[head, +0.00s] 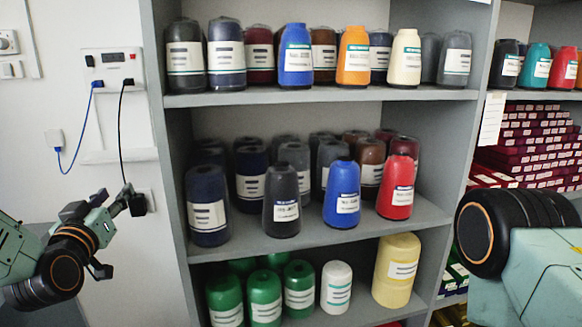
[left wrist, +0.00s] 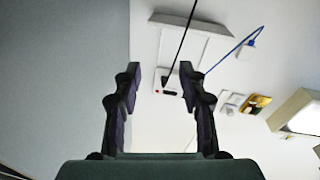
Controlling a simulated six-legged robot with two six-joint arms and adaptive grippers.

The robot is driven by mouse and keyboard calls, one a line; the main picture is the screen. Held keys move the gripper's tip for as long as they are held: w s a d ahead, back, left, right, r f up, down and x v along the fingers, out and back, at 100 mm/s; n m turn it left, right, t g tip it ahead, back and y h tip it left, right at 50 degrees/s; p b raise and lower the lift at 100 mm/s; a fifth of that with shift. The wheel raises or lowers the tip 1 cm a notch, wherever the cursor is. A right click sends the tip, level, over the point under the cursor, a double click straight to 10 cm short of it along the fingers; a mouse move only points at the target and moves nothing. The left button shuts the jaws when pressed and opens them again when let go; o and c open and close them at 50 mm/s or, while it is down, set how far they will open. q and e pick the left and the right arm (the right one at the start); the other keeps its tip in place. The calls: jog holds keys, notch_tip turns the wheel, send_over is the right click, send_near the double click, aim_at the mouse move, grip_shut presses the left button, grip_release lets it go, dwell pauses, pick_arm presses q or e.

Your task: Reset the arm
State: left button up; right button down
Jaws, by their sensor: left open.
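My left gripper (head: 122,203) is at the left in the head view, in front of the white wall beside the shelf. In the left wrist view its two dark fingers (left wrist: 160,82) stand well apart with nothing between them. It is open and empty. A thick dark joint and a pale green link of my right arm show at the right edge of the head view. My right gripper is out of the picture.
A grey shelf (head: 325,97) holds several thread cones, including a blue cone (head: 342,192) and a red cone (head: 396,188). A wall socket panel (head: 112,67) has blue and black cables. A black plug (head: 137,205) appears close by my left gripper. Burgundy boxes (head: 528,135) are stacked at right.

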pick_arm(q)
jog(key=s+d+f+g+h+b, duration=0.1)
jog(key=s+d+f+g, duration=0.25)
jog(key=f, duration=0.55)
jog(key=s+d+f+g+h, duration=0.15)
jog(key=s+f, duration=0.25)
jog(key=f, duration=0.4)
jog(key=s+d+f+g+b, duration=0.1)
jog(key=s+d+f+g, duration=0.25)
jog(key=f, duration=0.55)
jog(key=s+d+f+m+g+b, duration=0.1)
jog(key=s+f+g, duration=0.2)
jog(key=s+f, duration=0.3)
jog(key=s+d+f+m+g+b, duration=0.1)
jog(key=s+f+g, duration=0.2)
jog(key=s+f, duration=0.4)
jog(key=s+d+f+g+b, duration=0.2)
jog(key=s+f+g, duration=0.2)
jog(key=s, duration=1.3)
notch_tip(320, 180, down, 3)
jog(key=shift+s+m, duration=0.35)
jog(key=shift+m, duration=0.05)
